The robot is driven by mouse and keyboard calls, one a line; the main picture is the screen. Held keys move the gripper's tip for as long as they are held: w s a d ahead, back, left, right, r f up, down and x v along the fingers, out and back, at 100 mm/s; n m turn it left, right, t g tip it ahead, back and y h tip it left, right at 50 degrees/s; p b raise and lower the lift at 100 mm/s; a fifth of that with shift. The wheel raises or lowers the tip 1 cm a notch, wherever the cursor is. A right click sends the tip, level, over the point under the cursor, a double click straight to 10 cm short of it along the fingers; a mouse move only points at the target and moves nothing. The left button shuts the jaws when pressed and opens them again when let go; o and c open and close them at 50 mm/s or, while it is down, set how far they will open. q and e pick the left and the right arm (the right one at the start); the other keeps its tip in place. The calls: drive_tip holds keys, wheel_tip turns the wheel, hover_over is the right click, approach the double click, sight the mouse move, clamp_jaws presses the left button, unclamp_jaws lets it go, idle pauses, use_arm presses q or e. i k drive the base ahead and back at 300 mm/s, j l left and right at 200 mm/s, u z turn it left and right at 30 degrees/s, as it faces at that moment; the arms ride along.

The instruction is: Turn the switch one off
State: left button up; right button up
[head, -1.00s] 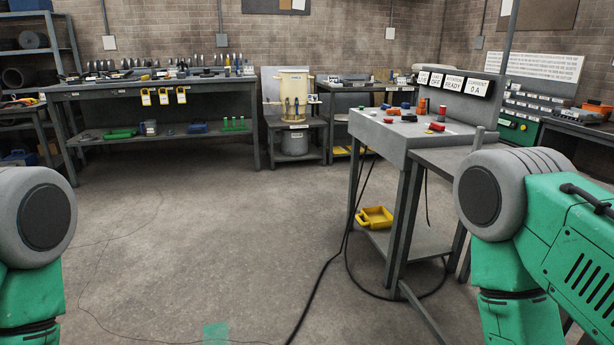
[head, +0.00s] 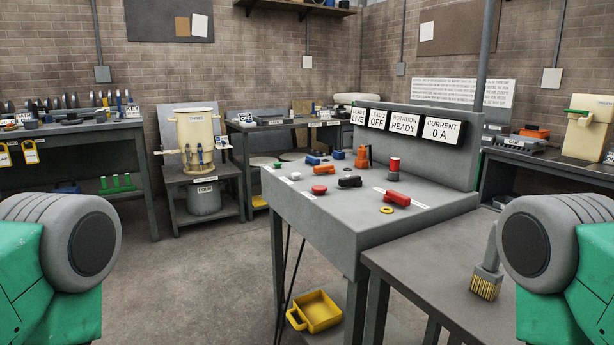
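A grey control console (head: 335,228) stands right of centre in the head view. Its top carries red, orange, blue and black controls, including a red mushroom button (head: 319,190), a red block (head: 396,201), a black block (head: 349,181) and an orange block (head: 320,171). I cannot read the small labels, so I cannot tell which is switch one. My arms show at both lower sides; neither gripper is in view.
A grey side table (head: 430,270) with a brush (head: 487,275) adjoins the console at right. A yellow bin (head: 314,311) sits low beneath the console. A stand with a cream pot (head: 194,137) and a workbench line the back. The floor left of the console is clear.

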sight(310, 159)
drive_tip(key=i+z, duration=0.15)
drive_tip(key=i, duration=0.15)
drive_tip(key=i+j+z, duration=0.15)
drive_tip(key=z, duration=0.3)
drive_tip(key=i+j+z, duration=0.1)
drive_tip(key=j+z, duration=0.65)
drive_tip(key=z, duration=0.15)
drive_tip(key=i, duration=0.05)
